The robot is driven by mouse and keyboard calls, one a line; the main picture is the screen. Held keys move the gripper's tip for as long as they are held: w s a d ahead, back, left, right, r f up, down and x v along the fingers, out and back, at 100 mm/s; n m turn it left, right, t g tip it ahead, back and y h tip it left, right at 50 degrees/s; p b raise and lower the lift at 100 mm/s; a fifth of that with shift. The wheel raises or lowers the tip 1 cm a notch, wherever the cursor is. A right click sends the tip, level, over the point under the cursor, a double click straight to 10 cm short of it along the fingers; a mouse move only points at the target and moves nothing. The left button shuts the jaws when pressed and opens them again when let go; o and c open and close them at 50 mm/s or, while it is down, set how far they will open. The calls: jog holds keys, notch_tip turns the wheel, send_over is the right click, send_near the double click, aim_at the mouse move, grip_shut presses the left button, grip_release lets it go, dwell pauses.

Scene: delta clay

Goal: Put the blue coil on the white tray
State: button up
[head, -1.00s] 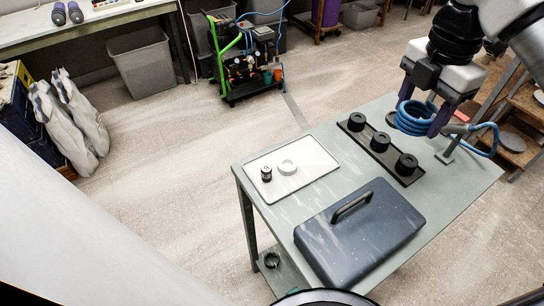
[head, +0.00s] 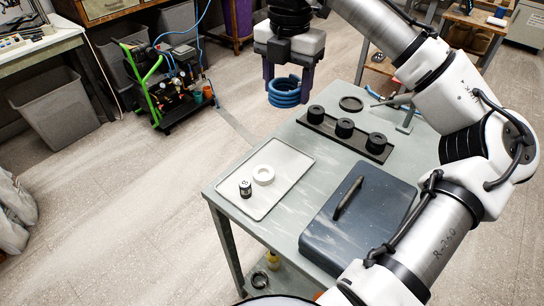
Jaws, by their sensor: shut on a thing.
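The blue coil (head: 285,92) is a stack of blue hose loops. My gripper (head: 288,88) is shut on the coil and holds it up in the air, beyond the table's far left edge in the picture. The white tray (head: 285,188) lies on the near left part of the grey-green table, below the coil in the picture and apart from it.
A black bar with three dark round pieces (head: 344,128) stands behind the tray. A dark case with a handle (head: 358,218) fills the table's near right. A dark round disc (head: 351,104) lies behind the bar. A cart with green handle (head: 165,90) stands on the floor.

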aim_at(286, 102)
notch_tip(286, 102, down, 16)
jog(key=shift+f+b, duration=0.15)
jog(key=shift+b, duration=0.25)
jog(key=shift+f, duration=0.1)
jog(key=o, duration=1)
jog(key=shift+c, duration=0.2)
notch_tip(286, 102, up, 12)
jog(key=shift+r, duration=0.15)
